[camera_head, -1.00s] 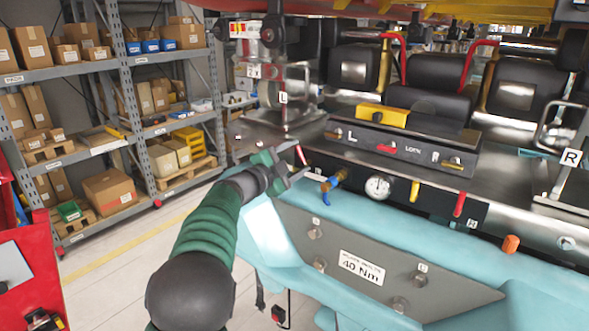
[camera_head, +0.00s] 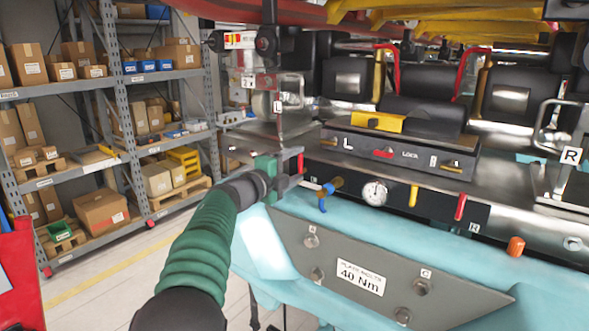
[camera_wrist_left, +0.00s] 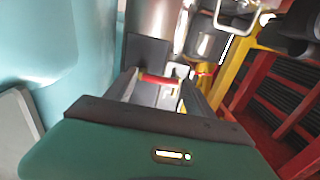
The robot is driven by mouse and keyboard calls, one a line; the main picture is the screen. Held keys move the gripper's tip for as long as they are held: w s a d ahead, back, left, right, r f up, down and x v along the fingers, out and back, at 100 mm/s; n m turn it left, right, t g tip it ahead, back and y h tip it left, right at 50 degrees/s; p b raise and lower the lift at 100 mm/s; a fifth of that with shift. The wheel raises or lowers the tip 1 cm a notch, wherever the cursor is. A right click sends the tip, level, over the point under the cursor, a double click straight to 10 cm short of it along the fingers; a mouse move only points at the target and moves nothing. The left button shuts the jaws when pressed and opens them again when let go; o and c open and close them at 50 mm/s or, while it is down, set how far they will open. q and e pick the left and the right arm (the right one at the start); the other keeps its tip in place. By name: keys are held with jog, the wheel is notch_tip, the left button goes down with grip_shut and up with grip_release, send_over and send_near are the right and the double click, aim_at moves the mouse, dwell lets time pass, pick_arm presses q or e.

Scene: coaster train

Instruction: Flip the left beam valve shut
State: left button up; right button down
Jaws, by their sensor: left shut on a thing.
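My left gripper (camera_head: 288,168) is at the left end of the dark valve panel, under the plate marked L. It is shut on a small red valve handle (camera_head: 300,163), which shows just at its fingertips. In the left wrist view the red handle (camera_wrist_left: 158,80) lies crosswise between the two fingers (camera_wrist_left: 165,92). The valve's body is mostly hidden behind the gripper, so I cannot tell the handle's exact angle. My right gripper is not in view.
Close right of the gripper are a blue lever with a brass fitting (camera_head: 328,190) and a pressure gauge (camera_head: 375,193). A yellow lever (camera_head: 413,196) and another red lever (camera_head: 460,207) hang farther right. The teal beam (camera_head: 275,240) lies below. Shelving (camera_head: 120,90) stands left.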

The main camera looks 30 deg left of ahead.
pick_arm(q)
jog(key=shift+f, duration=0.35)
jog(key=o, duration=1.1)
jog(key=shift+o, duration=1.3)
jog(key=shift+r, duration=0.15)
jog(key=s+a+b, duration=0.2)
jog(key=s+b, duration=0.2)
jog(key=s, duration=1.2)
jog(key=shift+s, duration=0.25)
